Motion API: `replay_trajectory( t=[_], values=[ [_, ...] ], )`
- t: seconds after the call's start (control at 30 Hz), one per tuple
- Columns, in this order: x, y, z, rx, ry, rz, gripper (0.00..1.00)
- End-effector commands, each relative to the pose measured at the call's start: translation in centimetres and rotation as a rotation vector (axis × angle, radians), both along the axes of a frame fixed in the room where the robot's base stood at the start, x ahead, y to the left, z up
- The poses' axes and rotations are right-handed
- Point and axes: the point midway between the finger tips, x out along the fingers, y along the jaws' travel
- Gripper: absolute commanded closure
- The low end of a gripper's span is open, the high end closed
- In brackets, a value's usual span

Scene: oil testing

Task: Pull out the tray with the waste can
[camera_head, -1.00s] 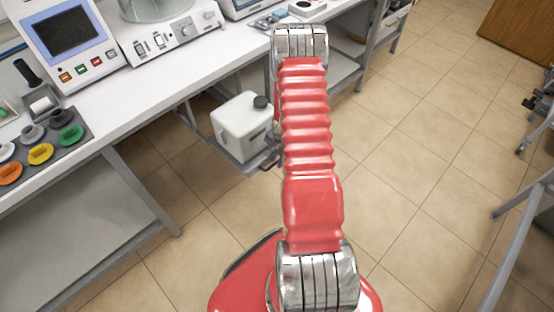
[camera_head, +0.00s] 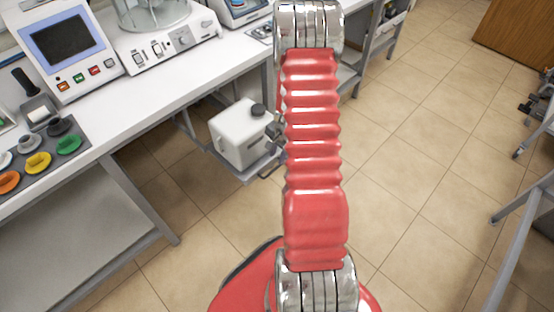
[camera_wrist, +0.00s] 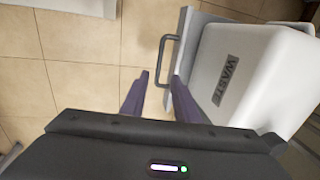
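The white waste can (camera_head: 240,133) with a black cap stands on a grey tray (camera_head: 247,174) under the bench. The tray's grey handle (camera_wrist: 162,52) sticks out from the tray edge toward the fingers. My gripper (camera_wrist: 161,80) is open, with its two dark fingers apart near the handle's lower end. I cannot tell whether they touch it. In the head view my gripper (camera_head: 277,138) is small beside the can, and my red arm hides part of that area.
The white bench (camera_head: 150,98) holds lab devices, including one with a screen (camera_head: 62,45), and coloured cups (camera_head: 38,162). A bench leg (camera_head: 142,198) stands left of the tray. The tiled floor (camera_head: 420,150) is clear on the right, up to a grey frame (camera_head: 520,225).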

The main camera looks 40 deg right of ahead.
Motion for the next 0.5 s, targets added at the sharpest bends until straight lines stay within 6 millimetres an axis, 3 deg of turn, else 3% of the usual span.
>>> replay_trajectory(
  t=[0.2,0.5],
  values=[
    [-0.5,-0.1,2.6,-0.001,-0.001,-0.001,0.72],
    [-0.8,-0.1,3.7,0.0,0.001,-0.001,0.72]
  ],
)
